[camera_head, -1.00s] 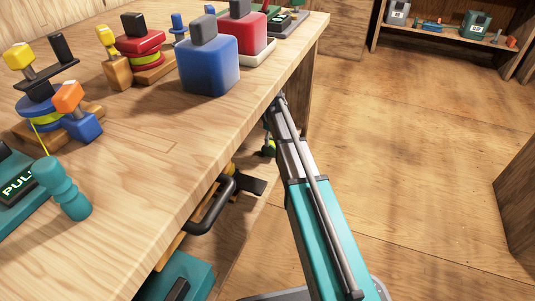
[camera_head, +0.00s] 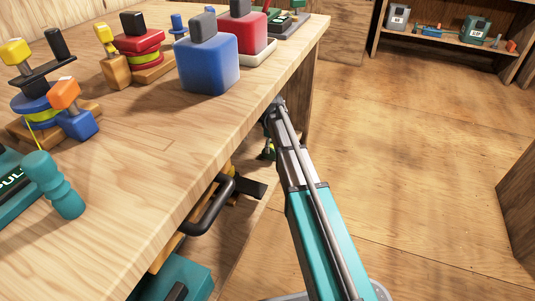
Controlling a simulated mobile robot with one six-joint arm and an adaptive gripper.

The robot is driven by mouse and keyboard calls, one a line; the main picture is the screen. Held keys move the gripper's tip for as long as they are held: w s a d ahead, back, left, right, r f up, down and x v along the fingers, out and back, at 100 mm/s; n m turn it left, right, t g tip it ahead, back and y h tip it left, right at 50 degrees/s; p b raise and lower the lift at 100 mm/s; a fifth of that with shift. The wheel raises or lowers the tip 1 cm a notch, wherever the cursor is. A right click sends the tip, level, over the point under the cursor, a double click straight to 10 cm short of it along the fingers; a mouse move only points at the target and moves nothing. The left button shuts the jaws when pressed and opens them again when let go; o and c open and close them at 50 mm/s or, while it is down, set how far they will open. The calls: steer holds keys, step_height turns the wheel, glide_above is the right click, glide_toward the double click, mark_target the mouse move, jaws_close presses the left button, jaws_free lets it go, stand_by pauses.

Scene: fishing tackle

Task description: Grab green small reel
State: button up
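A small green and dark item (camera_head: 267,152) shows in a narrow gap below the table edge, just left of my arm. It is partly hidden, and I cannot tell whether it is the green small reel. My teal and grey arm reaches up from the bottom right to the table's edge. My gripper cannot be made out; the table edge and the arm hide that area. On the table top, reels with blue (camera_head: 36,108) and red (camera_head: 138,42) parts stand on wooden bases.
The wooden table (camera_head: 150,165) fills the left side. A blue block-like container (camera_head: 207,68) and a red one (camera_head: 244,36) stand near its edge. A black handle (camera_head: 210,207) juts out below. The floor (camera_head: 420,150) at right is open; a low shelf (camera_head: 440,38) stands behind.

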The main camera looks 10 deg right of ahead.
steer(key=c, duration=1)
steer(key=shift+r, duration=0.15)
steer(key=shift+c, duration=0.2)
steer(key=shift+r+p, duration=0.95)
steer(key=shift+p, duration=0.2)
steer(key=s+d+r+p, duration=0.1)
steer(key=s+r+p, duration=0.9)
steer(key=s, duration=0.4)
steer(key=shift+d+r+p, duration=0.2)
steer(key=shift+r+p, duration=0.15)
steer(key=shift+r, duration=0.05)
